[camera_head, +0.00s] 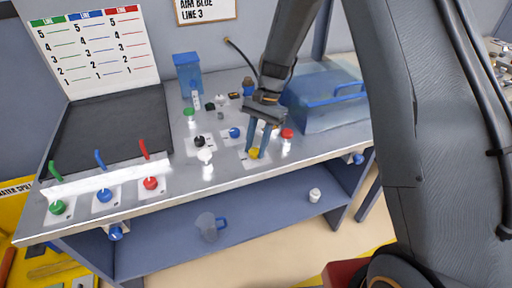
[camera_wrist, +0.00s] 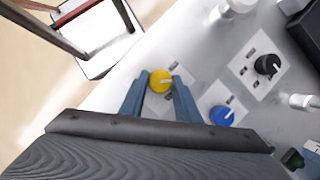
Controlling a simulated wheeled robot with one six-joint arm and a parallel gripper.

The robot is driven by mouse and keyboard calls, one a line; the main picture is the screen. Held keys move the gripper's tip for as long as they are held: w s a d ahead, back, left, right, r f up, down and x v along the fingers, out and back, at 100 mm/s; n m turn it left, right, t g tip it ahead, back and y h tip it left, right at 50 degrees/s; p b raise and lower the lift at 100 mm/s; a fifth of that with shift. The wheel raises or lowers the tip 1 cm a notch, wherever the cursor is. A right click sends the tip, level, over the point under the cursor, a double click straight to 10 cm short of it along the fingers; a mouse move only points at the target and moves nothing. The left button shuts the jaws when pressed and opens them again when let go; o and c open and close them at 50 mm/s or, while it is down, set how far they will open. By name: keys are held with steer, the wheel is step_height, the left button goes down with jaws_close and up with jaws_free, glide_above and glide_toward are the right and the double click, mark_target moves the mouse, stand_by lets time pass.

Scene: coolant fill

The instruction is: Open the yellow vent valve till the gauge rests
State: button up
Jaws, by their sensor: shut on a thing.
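The yellow vent valve (camera_head: 254,154) is a round knob on a white plate near the front edge of the grey bench. My gripper (camera_head: 260,147) points down at it from above. In the wrist view the yellow knob (camera_wrist: 159,80) sits between the tips of my two blue fingers (camera_wrist: 161,86), one on each side, and the gripper is shut on it. A pale pointer mark shows on the knob's top. I cannot make out a gauge dial or needle in either view.
A blue knob (camera_head: 235,132) and a black knob (camera_head: 199,141) are close by. A red-capped fitting (camera_head: 287,135) stands just right of my fingers. A translucent blue tank (camera_head: 325,100) stands behind right. Green, blue and red valves (camera_head: 104,195) line the left front.

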steer(key=n+h, duration=0.1)
steer(key=n, duration=0.2)
steer(key=shift+w+a+n+g+b, duration=0.1)
steer(key=shift+a+n+g+b, duration=0.05)
steer(key=shift+n+g+b, duration=0.2)
steer(key=shift+a+n+h+b, duration=0.15)
steer(key=shift+n+h, duration=0.25)
steer(key=shift+n, duration=0.5)
steer(key=shift+d+n+h+b, duration=0.15)
steer(key=shift+n+h, duration=0.25)
steer(key=shift+n, duration=0.45)
steer(key=shift+a, duration=0.1)
steer(key=o, duration=1)
steer(key=shift+o, duration=0.2)
steer(key=shift+r, duration=0.1)
steer(key=b+v, duration=0.2)
steer(key=v, duration=0.5)
steer(key=shift+w+r, duration=0.15)
steer(key=shift+r, duration=0.15)
